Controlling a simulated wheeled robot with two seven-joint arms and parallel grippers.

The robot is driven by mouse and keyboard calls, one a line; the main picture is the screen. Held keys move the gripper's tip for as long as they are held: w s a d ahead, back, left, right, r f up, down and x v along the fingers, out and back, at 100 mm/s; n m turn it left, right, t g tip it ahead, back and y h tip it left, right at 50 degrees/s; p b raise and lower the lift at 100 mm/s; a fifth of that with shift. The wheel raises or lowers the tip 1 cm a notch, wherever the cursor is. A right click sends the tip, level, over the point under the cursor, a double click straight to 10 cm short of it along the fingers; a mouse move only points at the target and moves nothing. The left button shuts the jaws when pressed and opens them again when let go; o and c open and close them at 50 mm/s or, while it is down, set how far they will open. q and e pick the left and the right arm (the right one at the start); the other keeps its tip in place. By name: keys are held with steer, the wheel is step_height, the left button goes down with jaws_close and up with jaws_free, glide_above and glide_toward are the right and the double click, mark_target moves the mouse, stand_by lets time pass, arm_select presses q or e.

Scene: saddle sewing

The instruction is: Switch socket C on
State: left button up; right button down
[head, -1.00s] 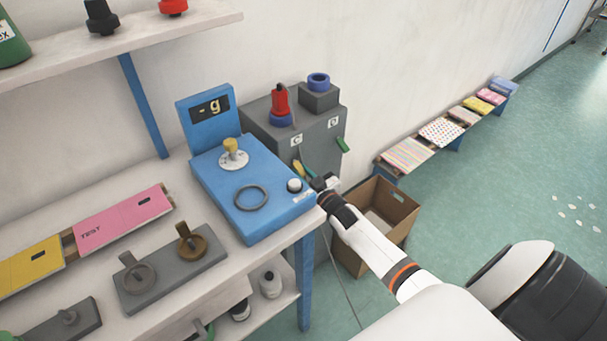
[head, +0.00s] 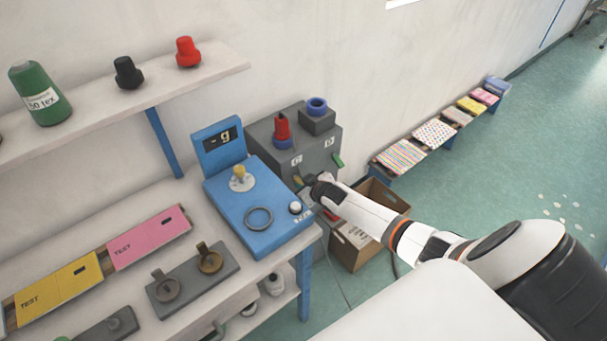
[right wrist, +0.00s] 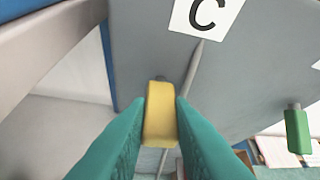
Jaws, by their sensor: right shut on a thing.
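The grey socket box (head: 318,147) stands beyond the blue scale, with labels C (head: 296,160) and D (head: 328,143) on its front. Below label C (right wrist: 207,13) in the right wrist view is a yellow switch lever (right wrist: 160,115). My right gripper (right wrist: 160,120) has its teal fingers shut on this lever, one on each side. In the head view my right gripper (head: 304,185) is at the box front and partly hides the lever. A red plug (head: 282,126) sits in the blue socket above C. My left gripper is not in view.
A green lever (head: 338,160) is under D, and also shows in the right wrist view (right wrist: 297,131). The blue scale (head: 258,205) is close left of my gripper. A cardboard box (head: 360,245) stands on the floor below. A cable (right wrist: 192,75) hangs beside the yellow lever.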

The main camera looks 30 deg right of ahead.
steer(key=shift+w+r+g+p, duration=0.25)
steer(key=shift+r+g+p, duration=0.55)
steer(key=shift+g+p, duration=0.25)
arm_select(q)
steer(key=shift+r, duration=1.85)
arm_select(e)
steer(key=shift+w+r+g, duration=0.2)
steer(key=shift+r+g, duration=0.05)
steer(key=shift+g, duration=0.8)
arm_select(q)
steer(key=shift+p, duration=0.3)
arm_select(e)
steer(key=c, duration=1.3)
jaws_free()
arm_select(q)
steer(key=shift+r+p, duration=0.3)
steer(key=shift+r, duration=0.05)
arm_select(e)
steer(key=v, duration=1.2)
steer(key=shift+a, duration=0.15)
steer(key=shift+w, duration=0.2)
